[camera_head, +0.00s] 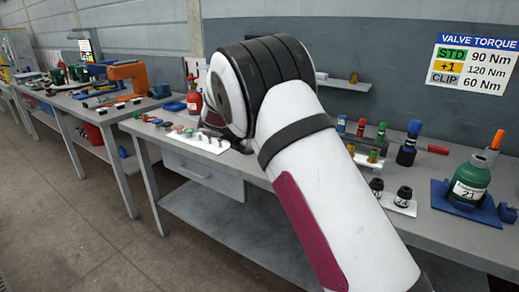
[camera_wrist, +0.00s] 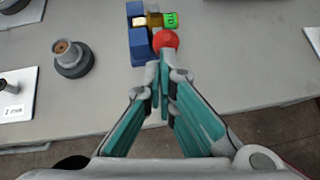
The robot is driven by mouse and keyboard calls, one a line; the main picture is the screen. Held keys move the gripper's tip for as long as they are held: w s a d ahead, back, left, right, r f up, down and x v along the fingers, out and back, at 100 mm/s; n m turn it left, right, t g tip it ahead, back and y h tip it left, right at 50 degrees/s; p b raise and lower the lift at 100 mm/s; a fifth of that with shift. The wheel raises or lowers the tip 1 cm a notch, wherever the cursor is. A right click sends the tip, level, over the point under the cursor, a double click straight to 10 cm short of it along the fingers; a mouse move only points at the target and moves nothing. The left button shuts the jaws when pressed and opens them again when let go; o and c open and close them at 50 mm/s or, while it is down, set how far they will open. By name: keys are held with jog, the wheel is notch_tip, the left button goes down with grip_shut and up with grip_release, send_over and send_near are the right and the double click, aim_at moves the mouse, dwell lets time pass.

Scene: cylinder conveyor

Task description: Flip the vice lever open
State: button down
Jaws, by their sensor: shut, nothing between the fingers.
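In the wrist view, a small blue vice (camera_wrist: 138,47) stands on the grey bench near the top centre. A cylinder with a brass middle and a green end (camera_wrist: 170,20) lies across it. A round red knob (camera_wrist: 166,40), apparently the end of the vice lever, is at its near right side. My gripper (camera_wrist: 160,68) is shut and empty, with its tips just below the knob in the picture; I cannot tell whether they touch it. The lever's shaft is not clearly visible. In the head view my arm covers the gripper and I cannot make out the vice.
A dark round fitting (camera_wrist: 72,58) and a white labelled plate (camera_wrist: 17,103) lie left of the vice. In the head view, a green bottle (camera_head: 468,186) on a blue base and two black fittings (camera_head: 403,196) stand right of my arm.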

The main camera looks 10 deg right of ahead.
jog(key=shift+w+d+r, duration=0.4)
jog(key=shift+w+d, duration=0.1)
jog(key=shift+r, duration=0.1)
dwell(0.5)
